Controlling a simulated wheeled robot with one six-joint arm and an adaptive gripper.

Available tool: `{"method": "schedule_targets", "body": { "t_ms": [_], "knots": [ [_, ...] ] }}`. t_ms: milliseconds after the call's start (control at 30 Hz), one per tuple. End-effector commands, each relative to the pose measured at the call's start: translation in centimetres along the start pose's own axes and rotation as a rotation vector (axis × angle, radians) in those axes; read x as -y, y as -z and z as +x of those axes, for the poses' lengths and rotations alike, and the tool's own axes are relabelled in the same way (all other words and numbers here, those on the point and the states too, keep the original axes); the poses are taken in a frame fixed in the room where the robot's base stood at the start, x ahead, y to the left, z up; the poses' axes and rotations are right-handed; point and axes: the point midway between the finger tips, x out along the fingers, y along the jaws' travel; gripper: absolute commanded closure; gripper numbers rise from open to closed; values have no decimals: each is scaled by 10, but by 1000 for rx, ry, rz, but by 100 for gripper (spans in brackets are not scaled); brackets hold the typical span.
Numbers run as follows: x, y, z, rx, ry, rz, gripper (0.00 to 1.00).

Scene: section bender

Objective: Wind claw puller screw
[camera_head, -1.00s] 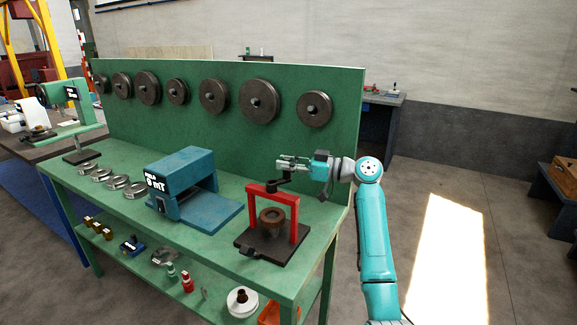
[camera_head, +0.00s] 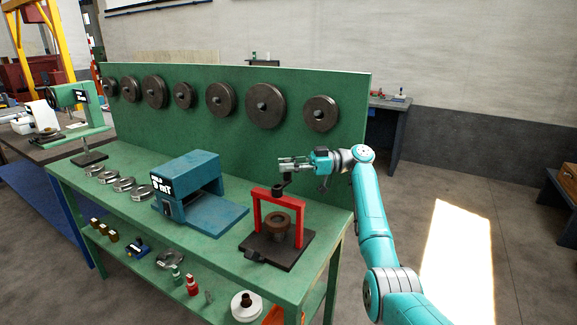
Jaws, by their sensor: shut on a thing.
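The claw puller is a red frame (camera_head: 259,209) standing upright on a dark base plate (camera_head: 290,257) at the right end of the green bench. A brown round part (camera_head: 277,222) sits inside the frame. A dark screw with a crank handle (camera_head: 280,189) rises from the top of the frame. My gripper (camera_head: 285,164) is above the frame, reaching in from the right, and is shut on the upper end of the crank handle. The grip itself is small and partly hidden by the fingers.
A blue press-like box (camera_head: 187,178) stands left of the puller, with several metal rings (camera_head: 122,184) beyond it. A green back panel (camera_head: 220,145) with several dark discs rises behind. The lower shelf holds small tools and a white disc (camera_head: 246,306).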

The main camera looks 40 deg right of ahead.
Motion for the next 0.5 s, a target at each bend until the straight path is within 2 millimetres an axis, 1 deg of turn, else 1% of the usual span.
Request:
{"method": "schedule_targets", "body": {
  "t_ms": [33,333,367,400,433,500],
  "knots": [
    [0,-2,1,2,3,4,100],
    [0,-3,2,3,4,5,100],
    [0,-3,2,3,4,5,69],
    [0,-3,2,3,3,5,59],
    [0,-3,2,2,3,4,51],
    [0,-2,1,2,3,4,50]
  ]
}}
